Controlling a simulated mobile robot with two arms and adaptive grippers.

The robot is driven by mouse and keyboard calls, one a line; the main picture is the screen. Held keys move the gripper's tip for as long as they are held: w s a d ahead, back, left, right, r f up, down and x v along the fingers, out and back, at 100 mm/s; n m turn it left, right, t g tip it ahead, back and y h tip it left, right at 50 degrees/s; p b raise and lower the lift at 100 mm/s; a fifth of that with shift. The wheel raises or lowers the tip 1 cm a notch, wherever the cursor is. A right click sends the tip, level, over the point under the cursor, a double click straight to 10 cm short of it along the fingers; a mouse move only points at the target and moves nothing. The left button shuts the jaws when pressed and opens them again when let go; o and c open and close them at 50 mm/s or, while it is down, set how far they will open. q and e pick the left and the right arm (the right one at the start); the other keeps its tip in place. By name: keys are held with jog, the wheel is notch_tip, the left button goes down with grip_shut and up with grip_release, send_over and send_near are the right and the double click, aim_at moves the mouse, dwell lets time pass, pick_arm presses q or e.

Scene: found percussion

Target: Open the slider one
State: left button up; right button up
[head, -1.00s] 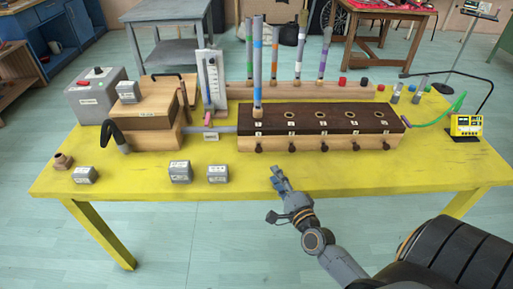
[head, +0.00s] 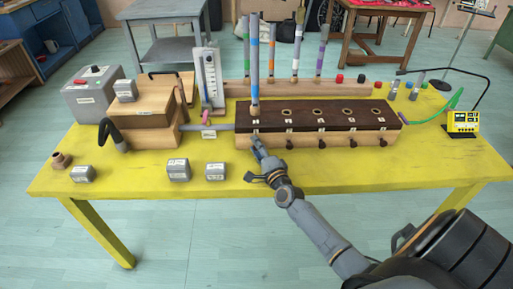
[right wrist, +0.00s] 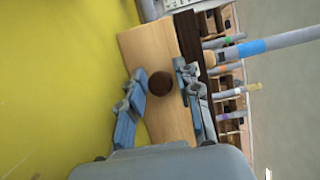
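The long wooden chest (head: 310,137) with a dark top stands on the yellow table, with a row of dark slider knobs along its front. My right gripper (head: 256,144) is at the left end of that front and hides the leftmost knob, slider one, in the head view. In the right wrist view, a round dark brown knob (right wrist: 160,83) shows between the two open fingers of my right gripper (right wrist: 163,98). The fingers lie on either side of it, with a visible gap on the left; whether the right finger touches cannot be told. My left gripper is not in view.
A tall pipe with a blue band (head: 254,65) stands on the chest above the left end. Grey labelled blocks (head: 178,169) lie on the table left of my arm. A yellow meter (head: 463,122) stands at the right. The front right of the table is clear.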

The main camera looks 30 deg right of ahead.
grip_shut()
jog(key=shift+s+a+p, duration=0.3)
jog(key=shift+s+a, duration=0.1)
jog(key=shift+s, duration=0.25)
jog(key=shift+s+a+p, duration=0.3)
jog(key=shift+s+a, duration=0.1)
jog(key=shift+s, duration=0.2)
grip_release()
